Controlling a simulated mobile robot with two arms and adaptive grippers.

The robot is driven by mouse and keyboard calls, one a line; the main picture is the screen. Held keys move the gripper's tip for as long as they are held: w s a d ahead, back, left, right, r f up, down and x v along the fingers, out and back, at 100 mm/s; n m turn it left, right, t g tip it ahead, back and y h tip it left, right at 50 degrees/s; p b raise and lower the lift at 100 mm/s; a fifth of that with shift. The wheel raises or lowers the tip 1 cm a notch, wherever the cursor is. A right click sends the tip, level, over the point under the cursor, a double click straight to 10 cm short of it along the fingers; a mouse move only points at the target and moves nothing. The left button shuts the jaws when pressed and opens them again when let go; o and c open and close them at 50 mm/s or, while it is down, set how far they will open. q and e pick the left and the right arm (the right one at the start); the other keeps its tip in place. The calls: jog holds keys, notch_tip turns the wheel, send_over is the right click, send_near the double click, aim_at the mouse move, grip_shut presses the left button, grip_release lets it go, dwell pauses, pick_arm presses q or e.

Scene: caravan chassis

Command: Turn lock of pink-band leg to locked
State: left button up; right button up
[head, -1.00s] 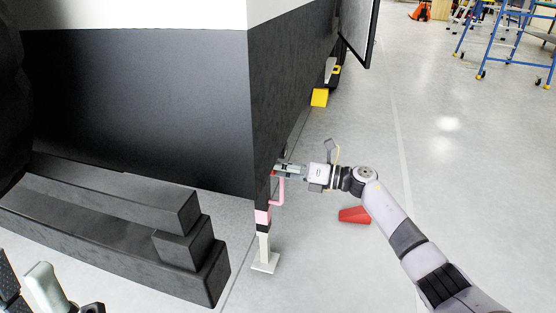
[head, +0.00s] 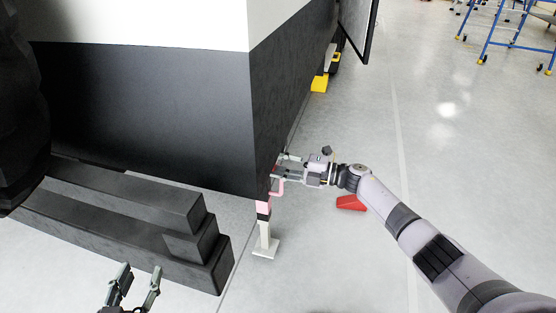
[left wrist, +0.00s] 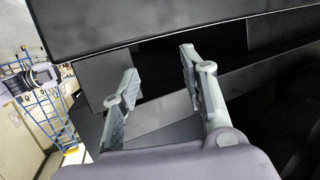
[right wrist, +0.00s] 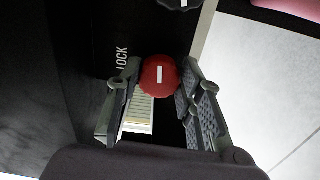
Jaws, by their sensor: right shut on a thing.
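The leg with the pink band (head: 263,207) stands under the black chassis corner, its pale foot on the floor. A pink crank handle (head: 280,188) is beside it. The red round lock knob (right wrist: 159,76) has a white bar mark, upright in the right wrist view, with white lettering "LOCK" (right wrist: 122,60) to its left. My right gripper (head: 280,167) reaches the leg top from the right; its fingers (right wrist: 158,84) are shut on the knob from both sides. My left gripper (head: 141,271) is open and empty in front of the steps; its spread fingers (left wrist: 159,65) show in the left wrist view.
Black steps (head: 130,220) stand left of the leg. A red wedge (head: 351,203) lies on the floor below my right arm. A yellow chock (head: 319,84) is further back along the chassis. A blue ladder (head: 505,35) stands far right.

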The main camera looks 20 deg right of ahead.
pick_arm(q)
jog(key=shift+s+a+f+g+y+p, duration=0.15)
jog(key=shift+s+f+g, duration=0.2)
jog(key=shift+f, duration=0.25)
jog(key=shift+s+a+f+g+y+p, duration=0.1)
jog(key=shift+s+a+f+g, duration=0.15)
jog(key=shift+f+g, duration=0.25)
jog(key=shift+s+a+f+g+y+p, duration=0.1)
jog(key=shift+s+f+g, duration=0.2)
jog(key=shift+f, duration=0.35)
pick_arm(e)
jog(key=shift+d+m, duration=0.1)
jog(key=shift+m, duration=0.8)
jog(key=o, duration=1.2)
jog(key=shift+c, duration=0.2)
jog(key=v, duration=1.2)
